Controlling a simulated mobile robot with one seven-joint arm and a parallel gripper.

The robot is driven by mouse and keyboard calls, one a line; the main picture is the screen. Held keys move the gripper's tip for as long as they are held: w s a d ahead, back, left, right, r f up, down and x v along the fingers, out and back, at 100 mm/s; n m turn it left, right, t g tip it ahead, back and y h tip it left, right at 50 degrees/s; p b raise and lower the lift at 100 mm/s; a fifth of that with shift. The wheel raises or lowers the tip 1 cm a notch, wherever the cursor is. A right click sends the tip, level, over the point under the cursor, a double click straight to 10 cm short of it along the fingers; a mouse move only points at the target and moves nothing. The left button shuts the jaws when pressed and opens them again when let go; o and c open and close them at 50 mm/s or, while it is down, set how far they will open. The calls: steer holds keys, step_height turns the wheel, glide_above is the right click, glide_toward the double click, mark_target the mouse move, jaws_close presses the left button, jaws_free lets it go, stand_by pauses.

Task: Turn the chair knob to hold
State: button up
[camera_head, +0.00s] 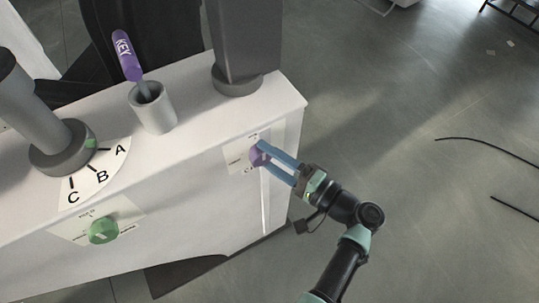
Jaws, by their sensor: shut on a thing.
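The purple knob (257,156) sits on a small labelled plate (238,160) near the right end of the white console's front face. My gripper (265,153) comes in from the right with its blue fingers shut on the purple knob. The fingers hide part of the knob and of its label. The label's words are too small to read, so I cannot tell which setting the knob points to. A green knob (103,230) sits on another plate on the left of the same face.
Open grey floor (430,130) with dark cables lies at right.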

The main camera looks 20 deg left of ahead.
steer(key=o, duration=1.4)
steer(key=shift+c, duration=0.2)
steer(key=v, duration=1.3)
steer(key=shift+b, duration=0.3)
